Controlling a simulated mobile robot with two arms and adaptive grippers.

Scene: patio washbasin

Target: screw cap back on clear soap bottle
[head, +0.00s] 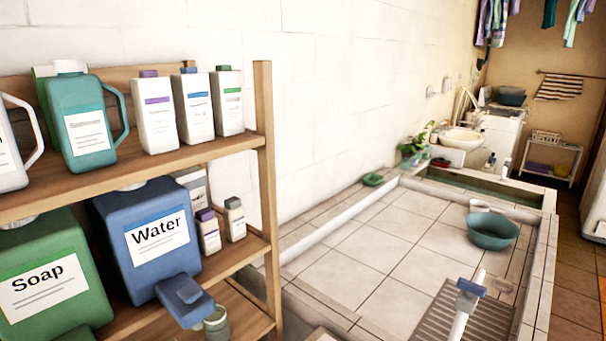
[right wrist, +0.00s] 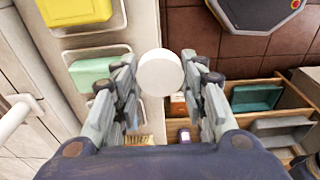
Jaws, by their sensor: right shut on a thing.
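My right gripper (right wrist: 161,92) is in the right wrist view, its two fingers closed around a round white cap-like piece (right wrist: 161,72). The piece shows its plain flat top; its underside is hidden. My grippers do not show in the head view. No clearly transparent soap bottle is plain to see. A small greenish bottle or jar (head: 216,322) stands at the lower shelf's front edge, partly cut off by the frame; I cannot tell whether it is the soap bottle. A large green container labelled Soap (head: 45,275) stands on the left of the shelf.
A blue Water container (head: 150,238) with a blue tap piece (head: 186,300) stands beside the Soap container. The wooden shelf post (head: 266,150) is an edge. A teal basin (head: 492,231) sits on the tiled washing area. The right wrist view shows a wooden box (right wrist: 265,92) below.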

